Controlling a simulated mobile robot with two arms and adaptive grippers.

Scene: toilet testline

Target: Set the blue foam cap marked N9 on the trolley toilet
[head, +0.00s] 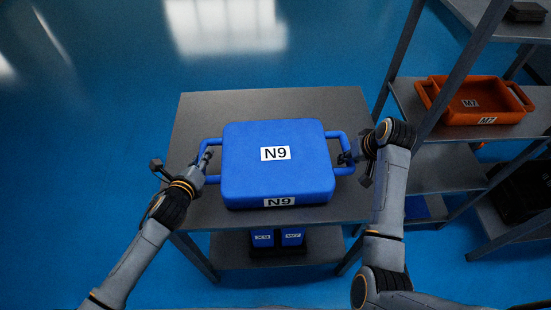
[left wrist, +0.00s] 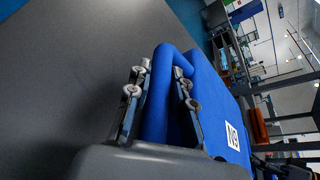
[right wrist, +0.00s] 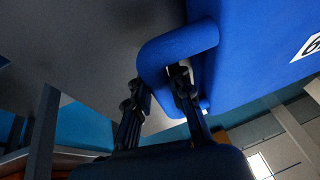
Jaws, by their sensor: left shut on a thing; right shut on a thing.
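The blue foam cap marked N9 (head: 277,180) is over the grey table in the head view, with a loop handle on each side. I cannot tell whether it rests on the tabletop or hangs just above it. My left gripper (head: 204,160) is shut on its left handle; the left wrist view shows the fingers (left wrist: 160,95) on both sides of the handle bar (left wrist: 158,110). My right gripper (head: 347,158) is shut on the right handle, also seen in the right wrist view between the fingers (right wrist: 160,92). No toilet is in view.
The grey table (head: 240,104) has bare top behind the cap. Its lower shelf holds small blue blocks (head: 291,238). A shelf rack on the right holds an orange tray marked M7 (head: 475,105), close to my right arm. Blue floor is open to the left and behind.

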